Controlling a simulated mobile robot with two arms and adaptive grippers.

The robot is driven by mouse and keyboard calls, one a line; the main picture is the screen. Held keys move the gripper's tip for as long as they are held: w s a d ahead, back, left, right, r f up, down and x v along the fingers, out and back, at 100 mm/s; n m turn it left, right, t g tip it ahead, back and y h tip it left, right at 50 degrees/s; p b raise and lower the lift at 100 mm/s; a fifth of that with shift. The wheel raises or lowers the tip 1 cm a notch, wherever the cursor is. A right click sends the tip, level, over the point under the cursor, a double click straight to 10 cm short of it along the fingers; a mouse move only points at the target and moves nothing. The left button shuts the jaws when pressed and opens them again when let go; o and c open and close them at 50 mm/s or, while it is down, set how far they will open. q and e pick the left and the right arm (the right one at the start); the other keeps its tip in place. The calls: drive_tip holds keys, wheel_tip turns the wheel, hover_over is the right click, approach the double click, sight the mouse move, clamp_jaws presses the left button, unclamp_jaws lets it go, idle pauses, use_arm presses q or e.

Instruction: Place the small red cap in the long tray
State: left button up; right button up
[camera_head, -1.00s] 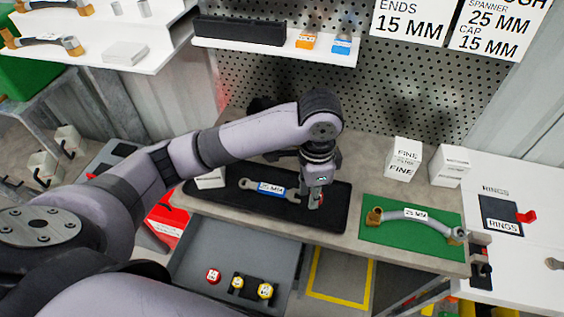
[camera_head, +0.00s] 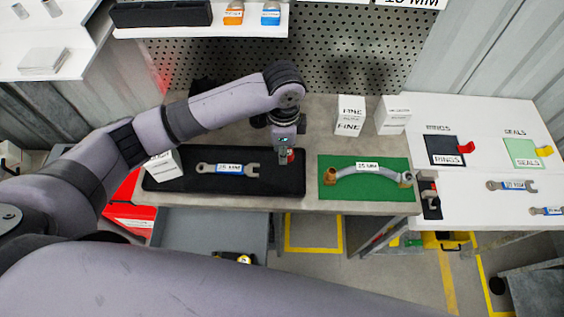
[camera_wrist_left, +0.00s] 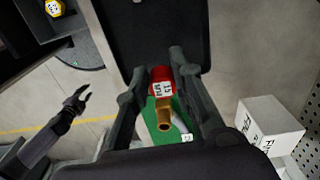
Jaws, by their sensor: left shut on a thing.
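My left gripper (camera_head: 287,156) is shut on the small red cap (camera_wrist_left: 161,82), which has a white label and sits between the fingertips in the left wrist view. A sliver of the cap shows red in the head view (camera_head: 291,155). The gripper is over the right end of the long black tray (camera_head: 215,187) on the bench. The height of the cap above the tray is hard to tell. My right gripper (camera_wrist_left: 82,98) shows at the left of the left wrist view, empty, its fingers apart.
A green mat (camera_head: 335,190) with a brass-ended pipe lies right of the tray. White boxes (camera_head: 350,115) stand behind. A long dark box (camera_head: 160,14) is on the wall shelf. An open grey drawer (camera_head: 200,235) with yellow-topped pieces is below the bench front.

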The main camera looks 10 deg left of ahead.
sight(283, 173)
use_arm(q)
wheel_tip(283, 173, down, 3)
drive_tip(key=shift+f, duration=0.1)
wheel_tip(283, 173, down, 5)
drive_tip(key=shift+r+p, duration=0.1)
drive_tip(key=shift+p, duration=0.4)
drive_tip(key=shift+f, duration=0.2)
use_arm(e)
drive_tip(key=shift+w+a+r, duration=0.1)
drive_tip(key=shift+a+r, duration=0.3)
drive_tip(key=shift+r, duration=0.25)
use_arm(q)
drive_tip(key=shift+o, duration=1.3)
drive_tip(key=shift+f, duration=0.1)
drive_tip(key=o, duration=0.5)
use_arm(e)
drive_tip(key=shift+d, duration=0.2)
drive_tip(key=shift+d, duration=0.1)
